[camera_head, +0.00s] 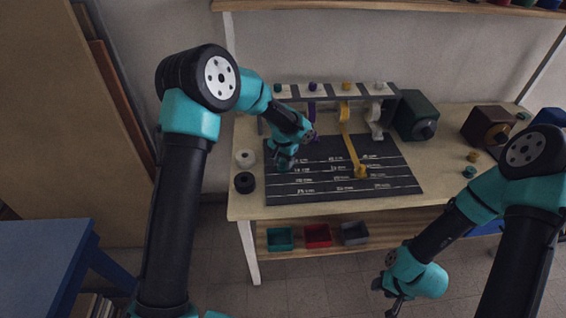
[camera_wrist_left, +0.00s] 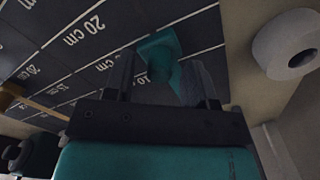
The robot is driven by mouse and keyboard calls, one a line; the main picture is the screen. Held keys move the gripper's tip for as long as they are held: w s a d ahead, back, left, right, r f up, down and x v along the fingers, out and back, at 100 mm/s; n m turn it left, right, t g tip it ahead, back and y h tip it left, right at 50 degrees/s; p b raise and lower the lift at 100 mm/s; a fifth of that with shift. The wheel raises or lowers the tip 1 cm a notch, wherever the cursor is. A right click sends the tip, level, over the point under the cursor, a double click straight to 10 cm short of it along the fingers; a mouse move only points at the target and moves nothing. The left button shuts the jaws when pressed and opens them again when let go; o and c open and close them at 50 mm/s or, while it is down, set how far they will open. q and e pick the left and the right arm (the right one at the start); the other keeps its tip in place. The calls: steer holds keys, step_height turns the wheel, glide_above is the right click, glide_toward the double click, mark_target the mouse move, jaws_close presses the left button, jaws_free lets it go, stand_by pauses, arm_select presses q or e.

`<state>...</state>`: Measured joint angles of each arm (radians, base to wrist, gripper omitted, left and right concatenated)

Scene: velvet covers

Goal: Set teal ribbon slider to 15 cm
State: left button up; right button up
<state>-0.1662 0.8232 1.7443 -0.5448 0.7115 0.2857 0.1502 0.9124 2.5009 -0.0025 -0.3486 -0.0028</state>
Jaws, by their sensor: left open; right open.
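A dark measuring board (camera_head: 330,195) with white lines and cm marks lies on the table. My left gripper (camera_head: 283,160) is over its left side in the head view, largely hiding the teal ribbon there. In the left wrist view, a teal piece (camera_wrist_left: 158,45), which looks like the teal slider, is between the open fingers of my left gripper (camera_wrist_left: 165,72). I cannot tell whether the fingers touch it. A line marked 20 cm is beside it on the board (camera_wrist_left: 60,70). My right gripper (camera_head: 388,295) is open and empty, low in front of the table.
A rack (camera_head: 330,90) of ribbon spools stands behind the board. A yellow ribbon (camera_head: 350,145) runs down to a yellow slider (camera_head: 361,172). A white roll (camera_head: 245,157) and black roll (camera_head: 244,182) are at the left. Green (camera_head: 416,112) and brown (camera_head: 487,125) boxes stand right.

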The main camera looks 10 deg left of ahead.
mark_target(283, 161)
arm_select(q)
step_height(283, 161, up, 16)
stand_by(0.5)
